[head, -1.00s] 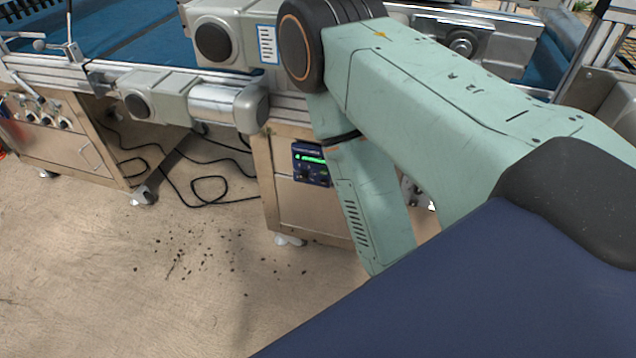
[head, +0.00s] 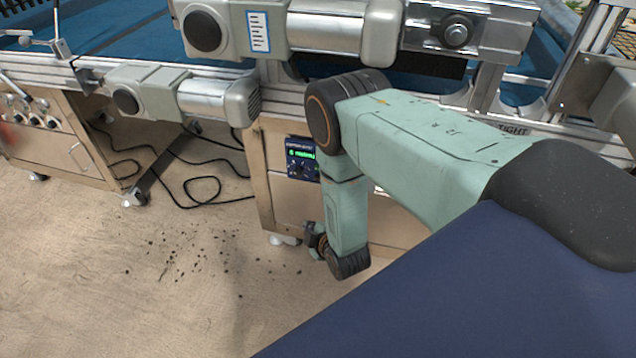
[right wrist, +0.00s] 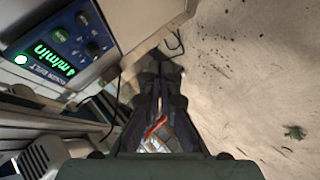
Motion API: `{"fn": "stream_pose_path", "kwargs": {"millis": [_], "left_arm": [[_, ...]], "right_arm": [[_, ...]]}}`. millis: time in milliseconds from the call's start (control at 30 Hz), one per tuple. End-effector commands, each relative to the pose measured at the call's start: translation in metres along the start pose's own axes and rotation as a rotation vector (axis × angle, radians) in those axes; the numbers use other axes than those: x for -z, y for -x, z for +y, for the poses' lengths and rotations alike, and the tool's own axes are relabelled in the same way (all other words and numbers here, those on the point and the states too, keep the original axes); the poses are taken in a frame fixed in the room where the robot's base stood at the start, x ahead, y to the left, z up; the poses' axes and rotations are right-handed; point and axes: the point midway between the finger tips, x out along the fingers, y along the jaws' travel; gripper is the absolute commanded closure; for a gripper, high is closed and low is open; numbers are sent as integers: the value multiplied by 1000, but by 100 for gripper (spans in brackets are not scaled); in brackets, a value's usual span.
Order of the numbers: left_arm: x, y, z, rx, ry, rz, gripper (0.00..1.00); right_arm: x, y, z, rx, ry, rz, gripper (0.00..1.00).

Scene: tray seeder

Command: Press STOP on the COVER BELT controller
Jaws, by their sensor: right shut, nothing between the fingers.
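The controller (head: 301,158) is a small blue panel with a lit green display, on the front of a metal cabinet under the conveyor. My right arm hides its right edge in the head view. In the right wrist view the controller (right wrist: 68,42) appears turned, at upper left, with a green "m/min" display, a green button (right wrist: 60,35), dark knobs and a white round spot. Its small label is hard to read. My right gripper (head: 312,236) is shut and empty, below the controller and apart from it. Its fingers (right wrist: 160,78) point past the panel toward the floor. My left gripper is out of view.
The metal cabinet (head: 278,205) stands on feet. Grey motors (head: 215,98) jut out above, along the conveyor rail. Another cabinet (head: 60,150) stands at left. Black cables (head: 205,190) lie on the floor between them. Dark crumbs are scattered on open floor.

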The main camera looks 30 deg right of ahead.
Motion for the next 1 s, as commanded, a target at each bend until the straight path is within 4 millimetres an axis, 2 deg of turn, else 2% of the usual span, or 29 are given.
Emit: {"fn": "stream_pose_path", "kwargs": {"millis": [33,100,200,667,1000], "left_arm": [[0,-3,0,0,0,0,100],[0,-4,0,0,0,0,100],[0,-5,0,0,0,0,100],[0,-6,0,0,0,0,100],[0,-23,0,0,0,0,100]], "right_arm": [[0,-12,10,-52,55,20,100],[2,-21,22,-105,118,38,100],[4,-28,32,-150,171,51,100],[3,-32,38,-163,186,54,100],[-11,-56,63,-164,184,53,100]]}}
